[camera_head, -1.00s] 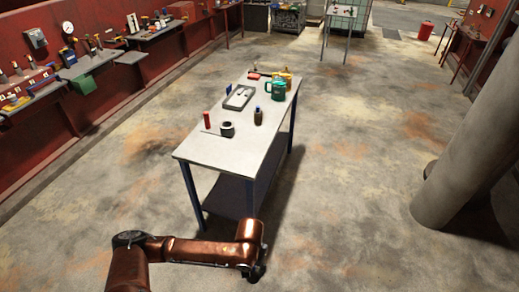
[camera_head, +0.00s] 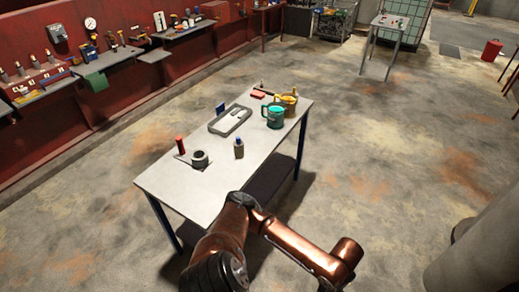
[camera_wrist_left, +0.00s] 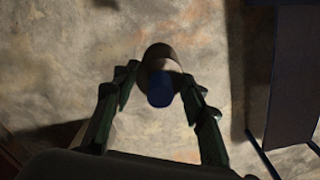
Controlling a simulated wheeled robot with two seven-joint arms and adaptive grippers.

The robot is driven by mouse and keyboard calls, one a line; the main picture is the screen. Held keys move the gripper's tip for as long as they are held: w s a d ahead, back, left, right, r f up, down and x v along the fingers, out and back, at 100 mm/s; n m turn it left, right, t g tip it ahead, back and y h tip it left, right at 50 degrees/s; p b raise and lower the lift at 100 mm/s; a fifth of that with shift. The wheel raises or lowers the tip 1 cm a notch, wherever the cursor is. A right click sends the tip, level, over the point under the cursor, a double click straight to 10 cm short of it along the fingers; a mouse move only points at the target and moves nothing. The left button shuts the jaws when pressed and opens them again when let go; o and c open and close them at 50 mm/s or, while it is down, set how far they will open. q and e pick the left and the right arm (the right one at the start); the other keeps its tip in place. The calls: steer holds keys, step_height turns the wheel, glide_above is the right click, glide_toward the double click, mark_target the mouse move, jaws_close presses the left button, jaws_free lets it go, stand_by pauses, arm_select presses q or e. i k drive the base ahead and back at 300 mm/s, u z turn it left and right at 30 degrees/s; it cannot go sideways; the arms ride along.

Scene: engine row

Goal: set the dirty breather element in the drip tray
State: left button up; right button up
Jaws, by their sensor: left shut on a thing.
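In the left wrist view my left gripper (camera_wrist_left: 158,92) is shut on a brownish cylinder with a blue end (camera_wrist_left: 160,88), which may be the dirty breather element. It is held above the floor, beside the table. In the head view my left arm comes in at the bottom, in front of the table's near right side; its fingers and the held cylinder are hidden there. My right gripper is not in view.
On the table (camera_head: 170,185) stand a red cylinder (camera_head: 180,145), a dark ring-shaped roll (camera_head: 200,160), a blue-capped bottle (camera_head: 239,149), a teal mug (camera_head: 274,118) and a yellow container (camera_head: 289,101). A thick pillar (camera_head: 485,255) stands at right. The floor between is clear.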

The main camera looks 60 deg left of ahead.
mark_target(226, 125)
steer(key=u, duration=0.4)
steer(key=i, duration=1)
steer(key=u, duration=0.8)
